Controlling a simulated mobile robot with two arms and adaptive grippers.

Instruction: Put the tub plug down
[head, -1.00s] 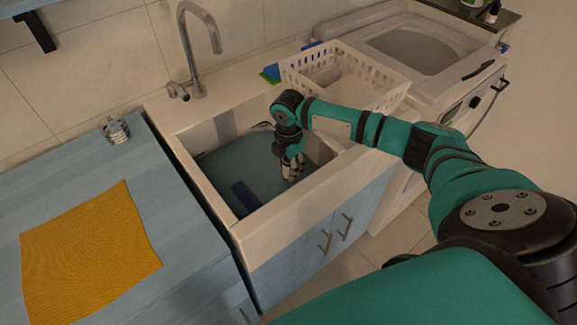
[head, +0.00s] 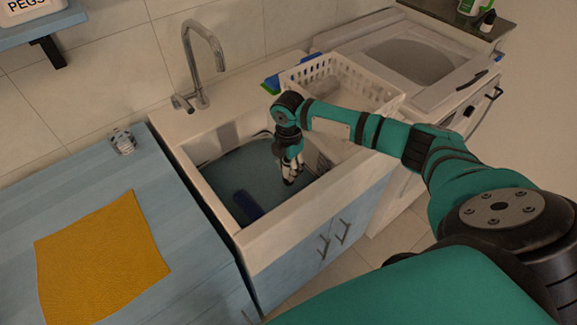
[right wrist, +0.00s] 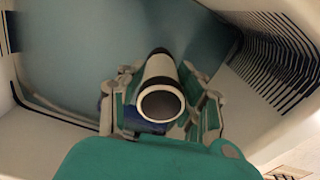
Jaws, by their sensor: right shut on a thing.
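My right gripper (head: 290,178) is inside the sink, near its right side, pointing down. In the right wrist view the gripper (right wrist: 160,110) is shut around a tube-shaped piece, which I take to be the tub plug (right wrist: 161,104). It has a white body, a pale round rim, a dark hollow end facing the camera and a black far end. The sink (head: 222,218) is white with a blue surface (head: 232,175) inside, which looks like water. Whether the plug's far end touches anything is unclear. My left gripper is out of view.
A dark blue cylinder (head: 247,205) lies in the sink, left of the gripper. A metal tap (head: 203,60) stands behind. A white basket (head: 345,85) is at the back right. The blue counter (head: 165,215) at left holds an orange-yellow cloth (head: 102,258) and a small metal object (head: 123,141).

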